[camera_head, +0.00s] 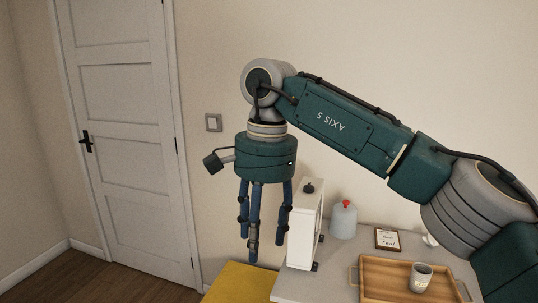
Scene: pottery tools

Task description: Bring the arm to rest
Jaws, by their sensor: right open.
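My right arm (345,112) comes in from the right and reaches across the upper middle of the head view. Its wrist is bent so the right gripper (259,225) hangs straight down, with its blue fingers apart and nothing between them. The gripper is beside the left end of the grey table (340,262), just left of a white upright box-like object (306,222). In the picture, a fingertip is close to the yellow surface; I cannot tell the gap. My left gripper does not show.
A wooden tray (377,284) holds a grey cup (420,277). Behind are a grey bottle with a red top (344,219) and a small framed sign (387,239). A yellow surface (240,284) lies below the gripper. A white door (125,120) and open floor are at left.

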